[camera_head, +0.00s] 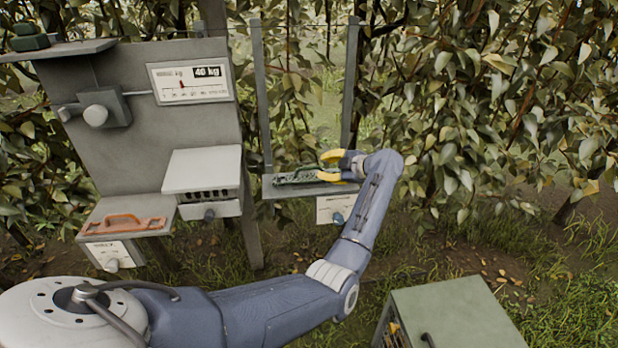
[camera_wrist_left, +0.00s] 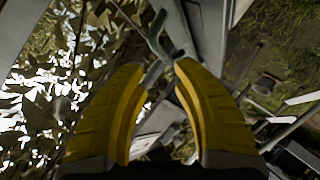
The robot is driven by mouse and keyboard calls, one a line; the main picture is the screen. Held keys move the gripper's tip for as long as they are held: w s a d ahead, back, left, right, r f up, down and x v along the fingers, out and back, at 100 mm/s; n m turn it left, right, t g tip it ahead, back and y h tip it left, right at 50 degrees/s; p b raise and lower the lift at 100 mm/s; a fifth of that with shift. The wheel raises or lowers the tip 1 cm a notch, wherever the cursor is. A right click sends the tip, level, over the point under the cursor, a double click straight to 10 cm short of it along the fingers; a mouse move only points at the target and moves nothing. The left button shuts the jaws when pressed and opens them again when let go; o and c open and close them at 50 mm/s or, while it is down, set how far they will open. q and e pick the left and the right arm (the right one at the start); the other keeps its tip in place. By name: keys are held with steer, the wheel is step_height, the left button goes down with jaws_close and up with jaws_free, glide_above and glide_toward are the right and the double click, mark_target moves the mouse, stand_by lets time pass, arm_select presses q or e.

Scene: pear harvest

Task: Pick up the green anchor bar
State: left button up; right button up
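A dark green bar (camera_head: 297,177), which I take for the anchor bar, lies on the small grey shelf (camera_head: 275,193) to the right of the scale board. My left gripper (camera_head: 328,166) has yellow fingers and is at the right end of this shelf, just right of the bar. In the left wrist view its fingers (camera_wrist_left: 160,68) are apart with nothing clearly held between them. A grey-green curved piece (camera_wrist_left: 157,38) shows beyond the fingertips; I cannot tell whether it is the bar. My right gripper is not in view.
A grey board carries a weight scale (camera_head: 190,84) marked 40 kg. An orange handle-like bar (camera_head: 125,224) lies on the lower left shelf. A dark green object (camera_head: 29,38) sits on the top left ledge. A green cabinet (camera_head: 455,315) stands at lower right. Foliage is behind.

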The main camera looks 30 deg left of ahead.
mark_target(311, 167)
arm_select(q)
steer(key=shift+x, duration=3.6)
jaws_close()
